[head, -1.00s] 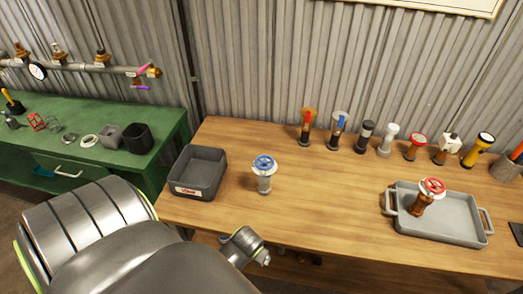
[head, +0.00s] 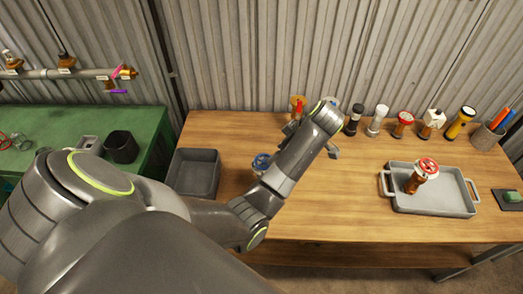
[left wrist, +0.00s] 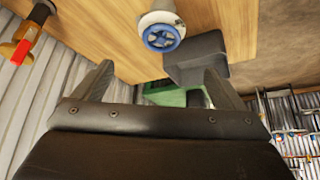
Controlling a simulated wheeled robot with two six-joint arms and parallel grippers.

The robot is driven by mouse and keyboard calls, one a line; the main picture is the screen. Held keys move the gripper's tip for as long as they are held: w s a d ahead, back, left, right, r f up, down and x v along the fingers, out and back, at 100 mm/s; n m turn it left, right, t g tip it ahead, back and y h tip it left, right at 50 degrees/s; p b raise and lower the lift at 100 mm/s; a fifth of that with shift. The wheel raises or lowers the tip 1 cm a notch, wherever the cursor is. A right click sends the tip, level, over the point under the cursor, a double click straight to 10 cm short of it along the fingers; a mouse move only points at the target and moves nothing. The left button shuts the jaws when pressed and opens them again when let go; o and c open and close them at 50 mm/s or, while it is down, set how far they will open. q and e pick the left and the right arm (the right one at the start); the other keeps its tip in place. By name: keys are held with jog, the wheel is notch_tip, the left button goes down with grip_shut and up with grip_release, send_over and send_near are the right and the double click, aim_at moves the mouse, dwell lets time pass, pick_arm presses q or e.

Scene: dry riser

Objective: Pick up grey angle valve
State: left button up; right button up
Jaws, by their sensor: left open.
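The grey angle valve with a blue handwheel (head: 261,163) stands on the wooden bench, right of the grey bin; my left arm hides much of it in the head view. In the left wrist view its blue wheel (left wrist: 160,38) and pale grey body show ahead of the fingers, roughly centred between them and apart from them. My left gripper (left wrist: 158,72) is open and empty. In the head view it is mostly hidden behind my wrist, over the bench near the orange-handled valve (head: 298,104). My right gripper is not in view.
A grey bin (head: 196,182) stands at the bench's left end. A tray (head: 440,205) holding a red-wheeled brown valve (head: 418,176) sits at right. Several fittings and torches (head: 459,122) line the back. The wood between my arm and the tray is clear.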

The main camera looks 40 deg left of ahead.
pick_arm(q)
jog(key=b, duration=0.7)
send_near(264, 160)
jog(key=x, duration=0.4)
jog(key=shift+f, duration=0.5)
jog(key=shift+a+f, duration=0.15)
jog(key=shift+f, duration=0.1)
jog(key=shift+a+f+p, duration=0.35)
jog(key=shift+f, duration=0.05)
jog(key=shift+a+f, duration=0.15)
jog(key=shift+f, duration=0.1)
jog(key=shift+a+f+p, duration=0.35)
jog(key=shift+f+p, duration=0.05)
jog(key=p+x, duration=0.1)
jog(key=x, duration=0.2)
jog(key=shift+s+a+f, duration=0.1)
jog(key=shift+a+f, duration=0.05)
jog(key=shift+f, duration=0.05)
jog(key=shift+a+f, duration=0.25)
jog(key=shift+f, duration=0.15)
jog(key=c, duration=1.4)
jog(key=shift+c, duration=1.1)
